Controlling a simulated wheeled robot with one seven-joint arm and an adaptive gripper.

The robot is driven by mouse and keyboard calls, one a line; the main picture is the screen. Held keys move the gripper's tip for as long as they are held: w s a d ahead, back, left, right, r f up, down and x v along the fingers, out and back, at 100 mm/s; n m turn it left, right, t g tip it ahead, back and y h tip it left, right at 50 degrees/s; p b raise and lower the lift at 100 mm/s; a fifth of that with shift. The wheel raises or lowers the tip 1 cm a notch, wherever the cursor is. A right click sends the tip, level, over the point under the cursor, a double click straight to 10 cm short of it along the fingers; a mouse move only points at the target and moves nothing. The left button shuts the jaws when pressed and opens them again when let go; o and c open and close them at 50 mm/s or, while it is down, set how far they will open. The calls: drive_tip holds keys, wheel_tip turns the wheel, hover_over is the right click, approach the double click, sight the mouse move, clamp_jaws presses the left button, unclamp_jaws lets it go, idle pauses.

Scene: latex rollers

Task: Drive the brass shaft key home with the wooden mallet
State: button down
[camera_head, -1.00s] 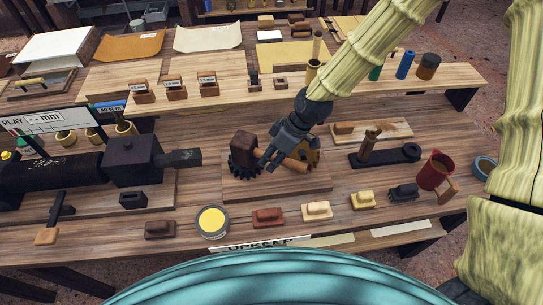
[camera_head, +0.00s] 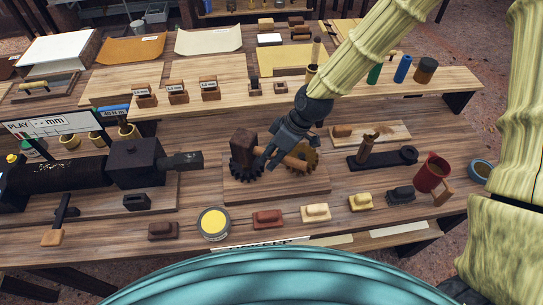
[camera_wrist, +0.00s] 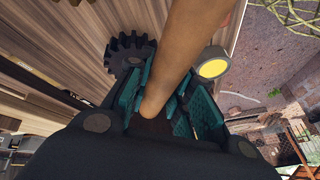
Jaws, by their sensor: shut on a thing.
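The wooden mallet has a dark head (camera_head: 243,146) and a lighter brown handle (camera_head: 296,162). My gripper (camera_head: 276,158) is shut on the handle, close to the head. The head is over a dark toothed gear (camera_head: 248,169) on a wooden board; I cannot tell whether they touch. In the wrist view the handle (camera_wrist: 196,45) runs between my fingers (camera_wrist: 160,108), with the dark gear (camera_wrist: 131,50) beyond. I cannot make out the brass shaft key.
The gear board (camera_head: 280,193) has bare wood in front. A yellow-topped tin (camera_head: 213,222) and several small blocks line the bench's front. A black vice-like block (camera_head: 135,162) stands left.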

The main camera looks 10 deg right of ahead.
idle(0.4)
drive_tip(key=shift+r+p, duration=2.2)
drive_tip(key=shift+r, duration=0.85)
